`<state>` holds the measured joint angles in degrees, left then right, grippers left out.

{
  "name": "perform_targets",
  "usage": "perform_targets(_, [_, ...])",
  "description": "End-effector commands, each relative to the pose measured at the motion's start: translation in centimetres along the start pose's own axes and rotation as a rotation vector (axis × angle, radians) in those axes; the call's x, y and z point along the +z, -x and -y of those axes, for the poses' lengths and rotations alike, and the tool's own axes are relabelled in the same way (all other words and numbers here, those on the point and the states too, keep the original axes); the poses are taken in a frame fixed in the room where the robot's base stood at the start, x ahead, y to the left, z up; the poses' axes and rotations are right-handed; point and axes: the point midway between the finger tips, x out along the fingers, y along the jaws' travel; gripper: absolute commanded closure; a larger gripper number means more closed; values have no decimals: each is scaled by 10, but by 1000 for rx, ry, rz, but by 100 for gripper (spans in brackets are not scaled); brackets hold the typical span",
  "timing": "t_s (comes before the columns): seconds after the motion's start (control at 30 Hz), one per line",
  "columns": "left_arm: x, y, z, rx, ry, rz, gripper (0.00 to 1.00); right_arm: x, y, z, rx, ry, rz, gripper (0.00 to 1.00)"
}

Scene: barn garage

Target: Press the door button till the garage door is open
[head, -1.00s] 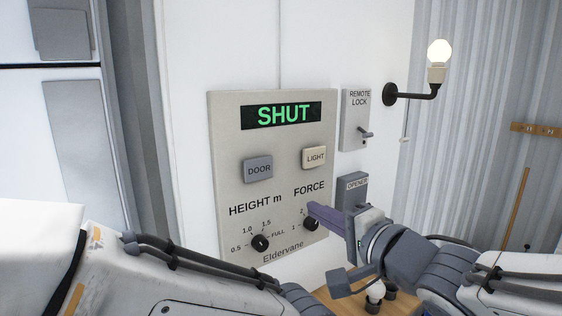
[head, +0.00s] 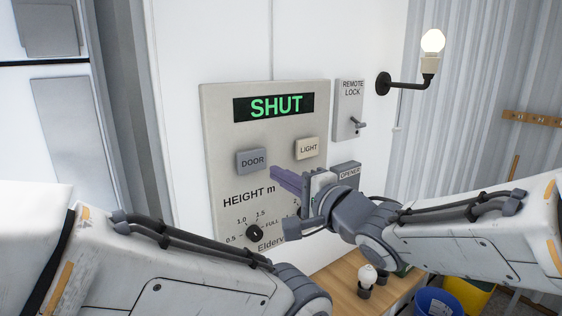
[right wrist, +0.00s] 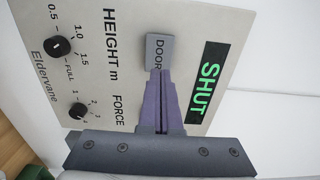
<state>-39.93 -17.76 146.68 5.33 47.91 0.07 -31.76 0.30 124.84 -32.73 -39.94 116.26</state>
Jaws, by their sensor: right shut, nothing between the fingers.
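The grey DOOR button (head: 251,161) sits on the left of the beige wall panel (head: 222,120). The panel's display (head: 274,106) reads SHUT in green. My right gripper (head: 275,173) is shut and empty, its purple fingers pointing left just right of and below the DOOR button. In the right wrist view the fingertips (right wrist: 159,76) overlap the lower edge of the DOOR button (right wrist: 159,52); I cannot tell whether they touch it. The FORCE lettering and part of its knob are hidden behind the right gripper in the head view. My left gripper is out of view.
The LIGHT button (head: 307,148) is right of DOOR. The HEIGHT knob (head: 255,233) is below. A REMOTE LOCK box (head: 349,105) and an OPENER box (head: 346,170) are on the wall to the right. A lit bulb (head: 432,42) sticks out beyond them. A wooden surface (head: 345,282) lies below.

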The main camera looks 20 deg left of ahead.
Motion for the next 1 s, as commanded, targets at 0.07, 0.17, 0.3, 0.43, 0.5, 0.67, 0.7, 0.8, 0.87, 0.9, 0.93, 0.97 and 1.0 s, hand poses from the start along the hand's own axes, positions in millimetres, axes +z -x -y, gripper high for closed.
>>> perform_targets(0.07, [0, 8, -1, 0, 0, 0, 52, 1, -18, 2, 3, -2, 2, 100])
perform_targets(0.17, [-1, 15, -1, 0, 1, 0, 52, 0, -37, 2, 3, -1, 1, 100])
perform_targets(0.3, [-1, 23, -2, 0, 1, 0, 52, 0, -56, 2, 2, 0, 1, 100])
perform_targets(0.43, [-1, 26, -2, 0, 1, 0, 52, 0, -66, 1, 1, 0, -1, 100])
perform_targets(0.5, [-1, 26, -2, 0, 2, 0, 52, 0, -68, 0, 1, 0, -1, 100])
perform_targets(0.67, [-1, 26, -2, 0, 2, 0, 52, 0, -69, 0, 0, 0, -1, 100])
perform_targets(0.7, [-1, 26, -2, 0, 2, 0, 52, 0, -69, 0, 0, 0, -1, 100])
perform_targets(0.8, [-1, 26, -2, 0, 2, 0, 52, 0, -69, 0, 0, 0, -1, 100])
perform_targets(0.87, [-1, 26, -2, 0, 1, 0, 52, 0, -70, 0, 0, 0, -1, 100])
perform_targets(0.9, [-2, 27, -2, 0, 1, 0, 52, 0, -72, 1, 0, 0, -1, 100])
perform_targets(0.93, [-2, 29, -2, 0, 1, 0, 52, 0, -75, 1, 0, 0, 0, 100])
perform_targets(0.97, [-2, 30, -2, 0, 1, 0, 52, 0, -78, 1, 1, 0, 0, 100])
perform_targets(1.0, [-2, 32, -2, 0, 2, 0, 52, 0, -83, 1, 2, 0, 1, 100])
